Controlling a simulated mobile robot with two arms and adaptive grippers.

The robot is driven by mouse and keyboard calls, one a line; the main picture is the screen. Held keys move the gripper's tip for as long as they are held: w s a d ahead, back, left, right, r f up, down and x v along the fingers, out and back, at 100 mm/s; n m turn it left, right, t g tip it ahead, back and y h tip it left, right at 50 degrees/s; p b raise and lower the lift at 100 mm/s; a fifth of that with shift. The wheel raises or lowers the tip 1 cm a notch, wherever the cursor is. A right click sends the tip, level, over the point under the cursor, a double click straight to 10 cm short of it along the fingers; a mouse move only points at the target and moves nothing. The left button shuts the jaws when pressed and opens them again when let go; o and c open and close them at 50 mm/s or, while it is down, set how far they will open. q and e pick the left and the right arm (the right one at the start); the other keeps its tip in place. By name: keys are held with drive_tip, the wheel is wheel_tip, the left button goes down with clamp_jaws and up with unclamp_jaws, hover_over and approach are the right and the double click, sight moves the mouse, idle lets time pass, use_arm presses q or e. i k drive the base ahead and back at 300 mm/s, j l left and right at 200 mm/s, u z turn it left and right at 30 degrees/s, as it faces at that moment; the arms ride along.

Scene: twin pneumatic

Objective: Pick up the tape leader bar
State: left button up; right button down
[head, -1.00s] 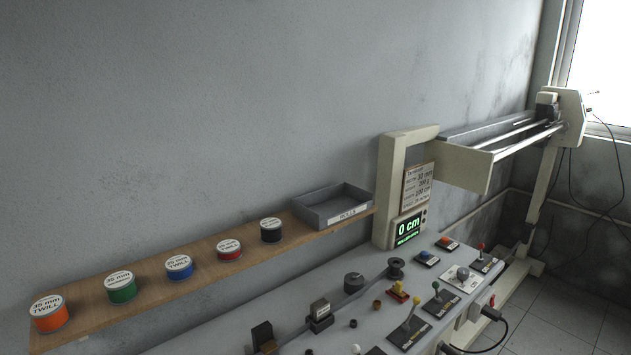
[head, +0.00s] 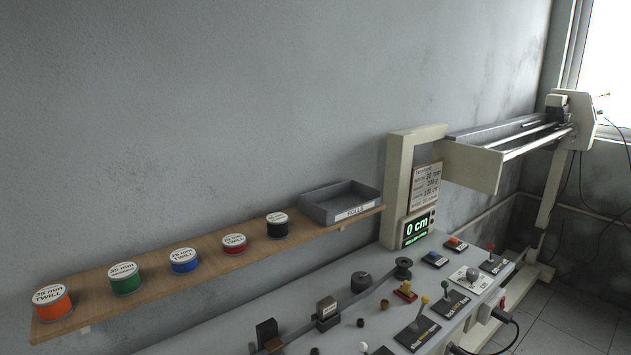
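I cannot clearly make out the tape leader bar. On the grey bench (head: 300,295), a thin grey strip runs through a small upright block (head: 327,313) to a black spool (head: 403,268). A dark block (head: 267,332) with a brown part stands at the lower left end of the strip, partly cut off by the frame edge. Neither of my grippers shows in the head view.
A wooden shelf (head: 200,262) holds several twill rolls and a grey tray (head: 340,203) labelled ROLLS. A cream frame carries a display (head: 417,227) reading 0 cm. A railed machine (head: 510,140) stands at far right.

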sight(405, 291)
drive_tip(key=u, duration=0.5)
drive_tip(key=l+u, duration=0.65)
drive_tip(key=l, duration=0.15)
drive_tip(key=k+l+u, duration=0.15)
drive_tip(key=l+u, duration=0.2)
